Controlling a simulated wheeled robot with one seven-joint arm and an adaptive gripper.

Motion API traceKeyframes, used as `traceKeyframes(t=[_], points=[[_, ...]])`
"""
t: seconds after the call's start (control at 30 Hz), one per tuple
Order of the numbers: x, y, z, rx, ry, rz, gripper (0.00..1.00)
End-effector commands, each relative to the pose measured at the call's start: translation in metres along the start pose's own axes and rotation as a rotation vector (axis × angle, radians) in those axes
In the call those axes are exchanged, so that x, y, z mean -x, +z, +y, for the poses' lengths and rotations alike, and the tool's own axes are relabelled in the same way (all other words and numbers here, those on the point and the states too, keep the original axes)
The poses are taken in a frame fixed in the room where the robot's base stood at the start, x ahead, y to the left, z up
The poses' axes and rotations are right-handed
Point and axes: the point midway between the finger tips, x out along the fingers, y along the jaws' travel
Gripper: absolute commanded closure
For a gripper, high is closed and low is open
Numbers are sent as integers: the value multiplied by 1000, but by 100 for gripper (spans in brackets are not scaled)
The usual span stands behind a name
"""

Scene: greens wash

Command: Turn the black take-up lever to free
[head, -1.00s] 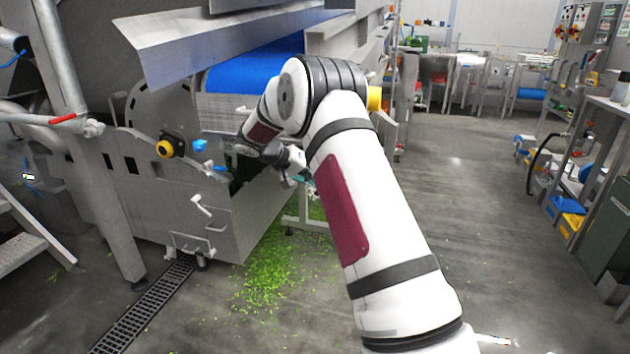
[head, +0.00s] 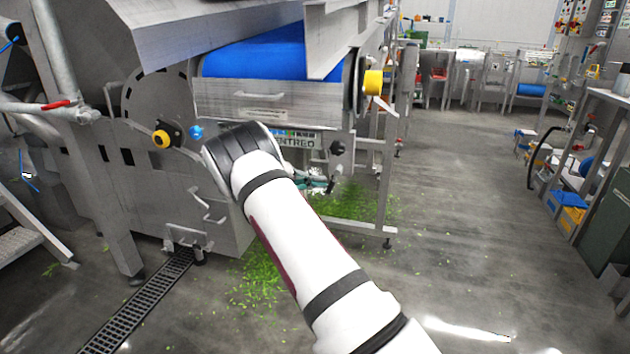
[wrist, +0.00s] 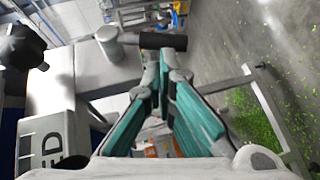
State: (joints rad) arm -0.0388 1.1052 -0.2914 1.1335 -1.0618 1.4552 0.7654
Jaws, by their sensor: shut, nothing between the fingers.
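In the wrist view a lever with a black cylindrical grip (wrist: 163,41) and a pale metal hub (wrist: 107,42) lies just beyond my fingertips. The grip points right in that picture. My gripper (wrist: 164,60) has teal-padded fingers that come together at the tips, shut and empty, right beside the grip; I cannot tell whether they touch it.
A black knob (wrist: 22,48) and a lettered plate (wrist: 45,150) sit at left in the wrist view. In the head view the plate (head: 300,138) is under the blue belt (head: 260,55), near a yellow knob (head: 373,82). Open floor (head: 455,220) lies right.

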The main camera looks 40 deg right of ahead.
Motion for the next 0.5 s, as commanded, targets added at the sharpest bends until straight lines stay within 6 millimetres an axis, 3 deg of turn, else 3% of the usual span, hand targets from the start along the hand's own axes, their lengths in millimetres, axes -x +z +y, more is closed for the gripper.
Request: traceKeyframes(t=[0.5], points=[[-13, 8, -11, 149, 223, 0, 100]])
